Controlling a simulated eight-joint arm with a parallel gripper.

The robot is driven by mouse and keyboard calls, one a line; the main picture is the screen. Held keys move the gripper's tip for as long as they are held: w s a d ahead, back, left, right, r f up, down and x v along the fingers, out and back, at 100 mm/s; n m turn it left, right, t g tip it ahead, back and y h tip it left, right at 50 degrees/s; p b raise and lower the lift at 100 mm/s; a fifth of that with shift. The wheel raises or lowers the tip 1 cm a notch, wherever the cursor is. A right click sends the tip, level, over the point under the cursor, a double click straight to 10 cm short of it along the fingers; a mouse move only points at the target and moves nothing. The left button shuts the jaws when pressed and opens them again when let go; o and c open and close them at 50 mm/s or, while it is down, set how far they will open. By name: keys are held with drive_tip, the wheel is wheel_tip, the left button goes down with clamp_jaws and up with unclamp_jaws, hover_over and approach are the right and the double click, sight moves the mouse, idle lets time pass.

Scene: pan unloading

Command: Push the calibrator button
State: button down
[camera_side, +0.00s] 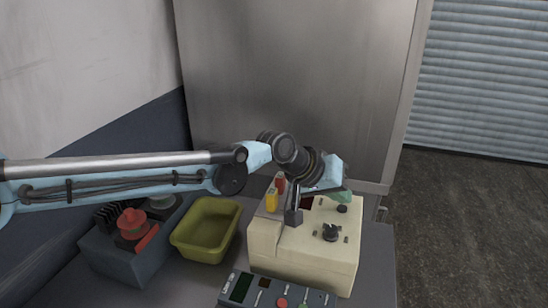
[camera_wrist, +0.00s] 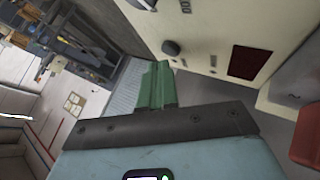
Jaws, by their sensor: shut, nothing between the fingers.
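A cream box-shaped device (camera_side: 278,246), which looks like the calibrator, stands on the grey bench. Its top carries a small dark round button (camera_side: 342,209), a larger dark knob (camera_side: 330,232) and a dark red panel. In the wrist view the device (camera_wrist: 292,18) fills the upper right, with the dark red panel (camera_wrist: 249,65) and a dark round control (camera_wrist: 170,47) just beyond my fingertips. My gripper (camera_side: 342,197) is shut and empty, its green fingers close to the small dark button. The green fingers also show in the wrist view (camera_wrist: 157,70). I cannot tell whether they touch the button.
An olive-yellow tub (camera_side: 181,239) stands left of the device, beside a dark box (camera_side: 105,252) with a red knob (camera_side: 132,222). A grey control panel (camera_side: 240,291) lies in front. Yellow (camera_side: 271,199) and red (camera_side: 280,181) parts stand at the device's left side.

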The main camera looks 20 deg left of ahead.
sight(338, 209)
drive_tip(key=shift+f, duration=0.45)
idle(0.6)
drive_tip(key=shift+r, duration=0.95)
drive_tip(key=shift+r, duration=3)
